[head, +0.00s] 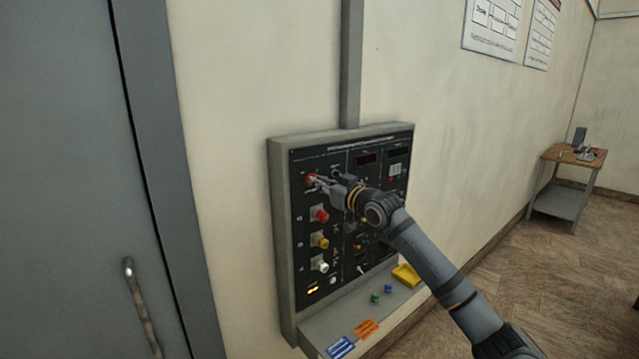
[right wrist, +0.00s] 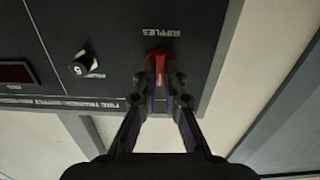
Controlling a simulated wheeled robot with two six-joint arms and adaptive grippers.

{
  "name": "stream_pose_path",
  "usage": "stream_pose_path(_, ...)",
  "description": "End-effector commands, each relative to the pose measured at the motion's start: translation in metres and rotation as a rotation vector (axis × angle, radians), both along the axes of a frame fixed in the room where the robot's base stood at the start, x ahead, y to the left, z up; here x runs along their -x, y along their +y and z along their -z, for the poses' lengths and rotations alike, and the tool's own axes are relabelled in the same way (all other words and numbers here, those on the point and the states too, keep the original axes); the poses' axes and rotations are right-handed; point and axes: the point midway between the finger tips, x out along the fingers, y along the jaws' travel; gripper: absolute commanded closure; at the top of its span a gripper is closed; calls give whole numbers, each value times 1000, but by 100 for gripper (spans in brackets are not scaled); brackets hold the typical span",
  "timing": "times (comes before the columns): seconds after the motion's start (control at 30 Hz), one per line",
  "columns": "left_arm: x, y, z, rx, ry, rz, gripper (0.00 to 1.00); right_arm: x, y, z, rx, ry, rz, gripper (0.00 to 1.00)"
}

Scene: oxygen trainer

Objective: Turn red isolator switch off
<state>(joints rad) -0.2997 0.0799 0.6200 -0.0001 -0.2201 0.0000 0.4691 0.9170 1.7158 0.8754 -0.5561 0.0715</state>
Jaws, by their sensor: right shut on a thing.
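The red isolator switch (head: 311,180) is at the upper left of the black control panel (head: 340,270) on the wall. My right gripper (head: 318,182) reaches it from the right and is shut on it. In the right wrist view the red switch (right wrist: 159,62) sits between the fingertips of the gripper (right wrist: 160,90), under a label that reads upside down as supplies. The fingers cover part of the switch, and its exact angle is hard to tell. My left gripper is not in view.
Below the switch are a red knob (head: 319,214), a yellow knob (head: 320,240) and a white knob (head: 320,265). A small black knob (right wrist: 86,64) is beside the switch. A shelf below holds a yellow tray (head: 406,275) and colored cards. A grey door (head: 60,200) stands at left.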

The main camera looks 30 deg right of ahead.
Motion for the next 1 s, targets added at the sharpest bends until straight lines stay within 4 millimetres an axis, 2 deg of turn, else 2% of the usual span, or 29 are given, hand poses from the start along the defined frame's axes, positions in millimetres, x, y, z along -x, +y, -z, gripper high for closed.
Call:
stream_pose_path(0.7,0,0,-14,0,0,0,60,0,2,0,557,-44,0,100)
stream_pose_path(1.0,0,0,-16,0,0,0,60,0,3,1,716,-56,0,100)
